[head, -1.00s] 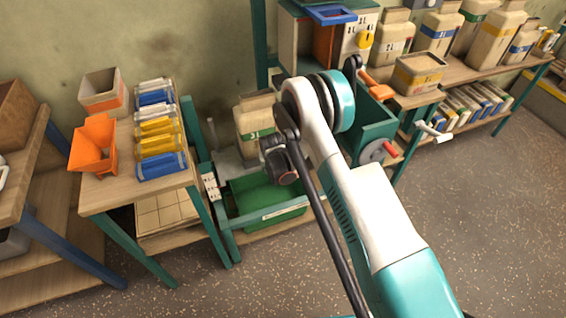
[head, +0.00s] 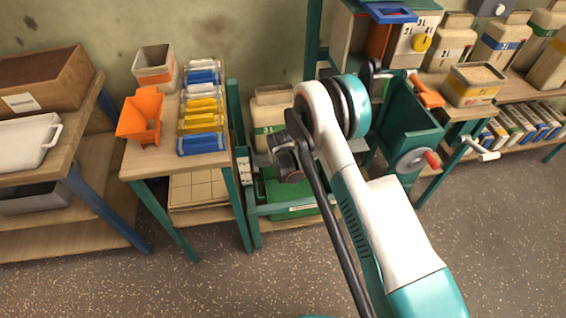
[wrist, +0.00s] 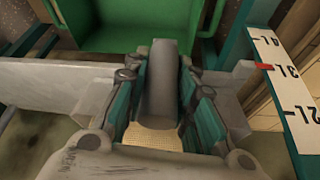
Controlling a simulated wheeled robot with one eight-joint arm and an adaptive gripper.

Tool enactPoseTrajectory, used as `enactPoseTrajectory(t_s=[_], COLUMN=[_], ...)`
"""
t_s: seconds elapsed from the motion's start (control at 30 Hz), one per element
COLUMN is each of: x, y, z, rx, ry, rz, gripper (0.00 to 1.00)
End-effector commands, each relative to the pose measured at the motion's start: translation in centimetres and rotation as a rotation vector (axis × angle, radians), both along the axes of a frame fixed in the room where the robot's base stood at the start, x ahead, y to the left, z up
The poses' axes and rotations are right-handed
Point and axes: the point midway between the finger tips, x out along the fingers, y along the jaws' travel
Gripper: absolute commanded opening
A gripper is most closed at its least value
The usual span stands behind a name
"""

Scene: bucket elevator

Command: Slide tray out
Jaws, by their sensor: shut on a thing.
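A green tray (head: 272,192) sits low in the teal frame between the two benches in the head view, partly hidden by my arm. In the wrist view a green bin-like body (wrist: 130,28) fills the top, seemingly the same tray. My gripper (wrist: 164,95) is shut on a rounded grey upright piece (wrist: 162,70), with a teal finger on each side. A flat grey plate (wrist: 50,85) runs crosswise behind the fingers. Whether the grey piece is joined to the tray cannot be told. In the head view my arm hides the fingertips.
A scale strip (wrist: 291,80) with a red mark near 3L stands right in the wrist view. A beige container (head: 270,108) stands behind the tray. The floor (head: 220,285) in front is clear.

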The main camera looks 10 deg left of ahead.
Motion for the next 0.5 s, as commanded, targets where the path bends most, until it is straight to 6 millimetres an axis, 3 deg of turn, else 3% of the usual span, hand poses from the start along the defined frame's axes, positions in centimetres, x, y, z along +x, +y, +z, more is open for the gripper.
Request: enactPoseTrajectory(t_s=[0.23, 0.27, 0.33, 0.5], x=[-0.16, -0.16, -0.15, -0.10], y=[0.28, 0.29, 0.28, 0.22], z=[-0.05, -0.05, -0.05, -0.02], rx=[0.004, 0.004, 0.004, 0.003], ry=[0.002, 0.002, 0.002, 0.001], rz=[0.001, 0.001, 0.001, 0.001], gripper=[0.00, 0.27, 0.43, 0.43])
